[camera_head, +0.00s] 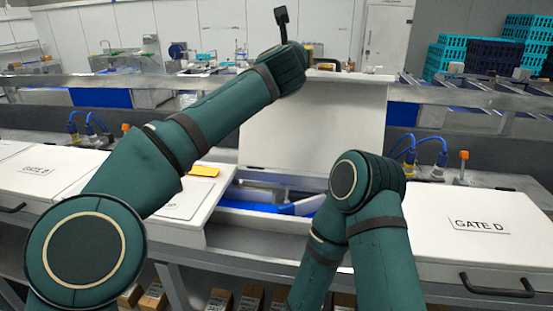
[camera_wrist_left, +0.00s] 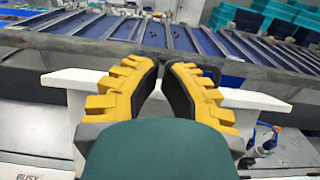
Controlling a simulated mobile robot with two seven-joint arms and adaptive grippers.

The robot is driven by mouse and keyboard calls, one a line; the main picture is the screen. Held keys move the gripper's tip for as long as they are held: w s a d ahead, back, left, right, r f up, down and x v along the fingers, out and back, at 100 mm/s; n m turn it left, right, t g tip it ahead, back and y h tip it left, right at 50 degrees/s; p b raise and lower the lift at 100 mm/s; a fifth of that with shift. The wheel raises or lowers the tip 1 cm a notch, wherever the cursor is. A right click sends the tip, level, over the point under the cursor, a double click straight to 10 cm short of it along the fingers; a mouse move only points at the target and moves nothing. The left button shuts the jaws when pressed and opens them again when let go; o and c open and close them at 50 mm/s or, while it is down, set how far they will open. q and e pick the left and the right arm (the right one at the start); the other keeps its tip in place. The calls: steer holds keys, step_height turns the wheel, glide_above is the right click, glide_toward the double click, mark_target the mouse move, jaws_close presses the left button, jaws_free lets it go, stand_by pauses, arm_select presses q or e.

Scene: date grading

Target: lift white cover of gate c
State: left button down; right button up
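The white cover (camera_head: 315,125) between the GATE B and GATE D covers stands raised, near upright, behind an open bay (camera_head: 265,210). Its own label is not visible. A dark handle (camera_head: 326,62) shows at its top edge. My left arm reaches across to the cover's upper left; its fingers are hidden in the head view. In the left wrist view my left gripper (camera_wrist_left: 165,66) has yellow and black fingers with a gap between the tips. The white cover's edge (camera_wrist_left: 255,100) lies behind and below them. I see nothing held. My right gripper is out of view.
A yellow piece (camera_head: 204,171) lies beside the bay. My right arm's elbow is in front of the bay. Crates (camera_head: 490,60) stand behind.

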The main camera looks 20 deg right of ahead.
arm_select(q)
steer(key=shift+s, duration=0.15)
steer(key=v, duration=1.1)
steer(key=shift+s+a, duration=0.25)
steer(key=shift+s, duration=0.05)
steer(key=shift+f, duration=0.2)
